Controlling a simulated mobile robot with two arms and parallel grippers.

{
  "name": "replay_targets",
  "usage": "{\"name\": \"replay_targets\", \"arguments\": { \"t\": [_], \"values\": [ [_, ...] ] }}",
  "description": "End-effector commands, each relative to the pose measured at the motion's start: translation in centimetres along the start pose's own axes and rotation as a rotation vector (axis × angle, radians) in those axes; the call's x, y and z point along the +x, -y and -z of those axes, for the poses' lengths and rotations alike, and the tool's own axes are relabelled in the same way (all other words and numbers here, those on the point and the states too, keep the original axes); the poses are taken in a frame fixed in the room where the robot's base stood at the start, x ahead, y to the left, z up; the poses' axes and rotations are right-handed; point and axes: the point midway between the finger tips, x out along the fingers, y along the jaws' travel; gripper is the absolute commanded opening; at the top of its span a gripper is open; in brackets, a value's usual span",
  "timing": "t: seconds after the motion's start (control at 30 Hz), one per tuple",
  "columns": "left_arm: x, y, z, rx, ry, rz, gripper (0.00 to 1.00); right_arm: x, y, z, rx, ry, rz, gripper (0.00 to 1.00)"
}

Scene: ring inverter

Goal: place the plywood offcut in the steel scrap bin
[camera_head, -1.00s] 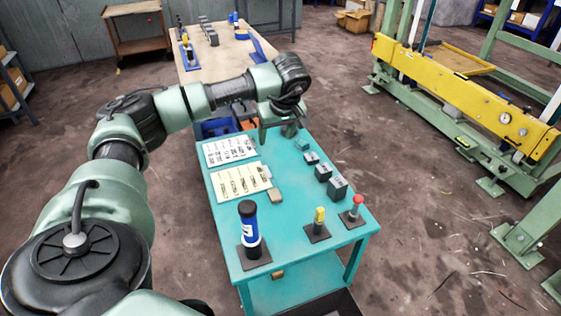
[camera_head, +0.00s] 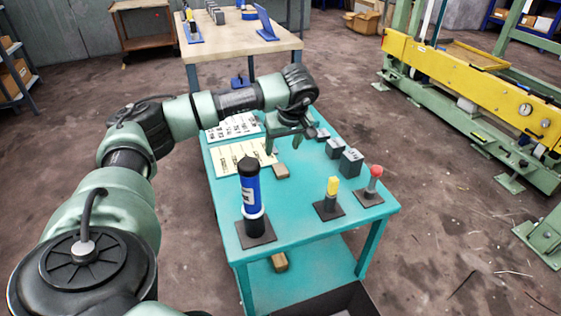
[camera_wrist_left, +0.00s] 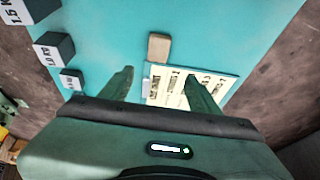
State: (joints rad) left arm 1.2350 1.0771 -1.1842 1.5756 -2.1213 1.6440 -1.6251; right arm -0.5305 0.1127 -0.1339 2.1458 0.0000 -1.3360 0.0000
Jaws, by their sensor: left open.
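A small tan wooden block, which looks like the plywood offcut (camera_head: 281,171), lies on the turquoise table beside the cream printed sheet. In the left wrist view the block (camera_wrist_left: 159,46) lies just beyond the fingertips, between their lines. My left gripper (camera_head: 288,148) is above the table, just behind the block; in the wrist view its fingers (camera_wrist_left: 159,74) are apart and empty. A similar tan piece (camera_head: 279,262) is on the lower shelf. A dark open-topped bin (camera_head: 368,300), probably the steel scrap bin, is cut off at the bottom edge. My right gripper is out of view.
The turquoise table (camera_head: 300,222) holds a blue bottle (camera_head: 250,188), yellow-topped (camera_head: 331,190) and red-topped (camera_head: 375,178) items on dark plates, grey weights (camera_head: 350,162) and printed sheets (camera_head: 242,156). A yellow-beamed frame (camera_head: 470,82) stands at right.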

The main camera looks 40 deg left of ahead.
Motion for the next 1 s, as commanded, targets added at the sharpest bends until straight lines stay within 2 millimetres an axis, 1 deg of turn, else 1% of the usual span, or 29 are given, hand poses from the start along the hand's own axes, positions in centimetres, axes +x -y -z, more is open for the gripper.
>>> {"name": "replay_targets", "arguments": {
  "t": [0.03, 0.1, 0.2, 0.37, 0.5, 0.57, 0.67, 0.8, 0.9, 1.0],
  "values": [
    [1.6, 0.0, -0.7, 0.000, 0.000, -0.001, 0.62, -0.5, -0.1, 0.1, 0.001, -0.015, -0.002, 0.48],
    [2.3, 0.0, -0.9, 0.000, 0.000, -0.001, 0.62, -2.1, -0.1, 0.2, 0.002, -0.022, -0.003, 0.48],
    [2.8, 0.0, -1.2, 0.000, 0.000, -0.001, 0.62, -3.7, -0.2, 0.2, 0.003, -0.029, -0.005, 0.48],
    [3.7, 0.0, -1.3, 0.000, 0.000, 0.000, 0.62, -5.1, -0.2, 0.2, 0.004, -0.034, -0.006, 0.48],
    [5.2, 0.0, -1.3, 0.000, 0.000, 0.001, 0.62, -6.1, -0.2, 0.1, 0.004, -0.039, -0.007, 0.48],
    [5.7, -0.1, -1.3, 0.001, 0.000, 0.001, 0.62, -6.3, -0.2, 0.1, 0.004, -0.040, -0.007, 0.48],
    [6.5, -0.2, -1.5, 0.001, 0.000, 0.001, 0.62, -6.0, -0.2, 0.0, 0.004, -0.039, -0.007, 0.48],
    [8.6, -0.5, -2.0, 0.001, 0.002, 0.002, 0.62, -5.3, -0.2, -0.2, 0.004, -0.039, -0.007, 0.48],
    [10.1, -0.5, -1.9, -0.001, 0.001, 0.002, 0.62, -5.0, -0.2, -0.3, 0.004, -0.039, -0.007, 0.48],
    [10.7, -0.5, -1.8, -0.001, 0.000, 0.000, 0.62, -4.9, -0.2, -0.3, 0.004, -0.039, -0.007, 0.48]
  ]
}}
